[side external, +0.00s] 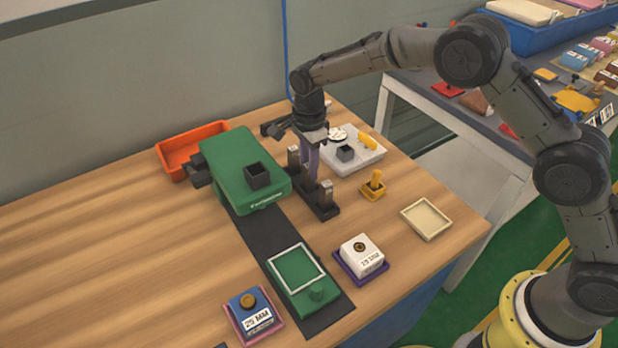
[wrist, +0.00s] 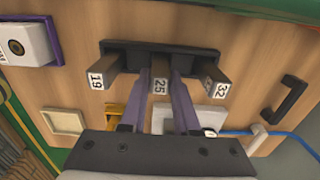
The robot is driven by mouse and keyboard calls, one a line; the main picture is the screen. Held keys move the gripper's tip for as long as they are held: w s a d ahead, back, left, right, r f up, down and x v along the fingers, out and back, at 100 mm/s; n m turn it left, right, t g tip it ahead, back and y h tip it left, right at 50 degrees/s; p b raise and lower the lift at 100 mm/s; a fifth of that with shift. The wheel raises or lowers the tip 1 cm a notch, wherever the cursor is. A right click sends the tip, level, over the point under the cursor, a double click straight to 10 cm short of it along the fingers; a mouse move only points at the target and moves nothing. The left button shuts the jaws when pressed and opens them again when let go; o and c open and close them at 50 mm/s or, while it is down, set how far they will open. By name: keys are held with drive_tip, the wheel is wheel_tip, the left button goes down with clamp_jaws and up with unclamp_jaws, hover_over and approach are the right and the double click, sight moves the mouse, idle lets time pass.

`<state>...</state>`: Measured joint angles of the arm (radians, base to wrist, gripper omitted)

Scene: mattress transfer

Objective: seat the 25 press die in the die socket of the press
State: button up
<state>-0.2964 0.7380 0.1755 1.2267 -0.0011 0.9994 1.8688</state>
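Three dark upright dies stand in a black rack (wrist: 205,52), labelled 19 (wrist: 98,79), 25 (wrist: 160,86) and 32 (wrist: 218,88) in the wrist view. My gripper (wrist: 161,75) points down with its purple fingers on either side of the 25 press die, the middle one. Whether the fingers touch it is unclear. In the side view my gripper (side external: 313,182) is low over the rack (side external: 324,211) and hides the middle die. The green press (side external: 225,160) stands left of the rack. A black, square, open-topped socket (side external: 258,176) is on it.
A green pad with a white frame (side external: 296,272) lies on a black strip in front. A white 19 MM block (side external: 361,252) and a 25 MM block (side external: 252,308) sit on small trays. A yellow knobbed piece (side external: 375,186) and pale tray (side external: 427,219) are right. An orange bin (side external: 183,146) is behind.

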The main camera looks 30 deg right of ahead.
clamp_jaws()
drive_tip(key=shift+r, duration=0.1)
idle(0.9)
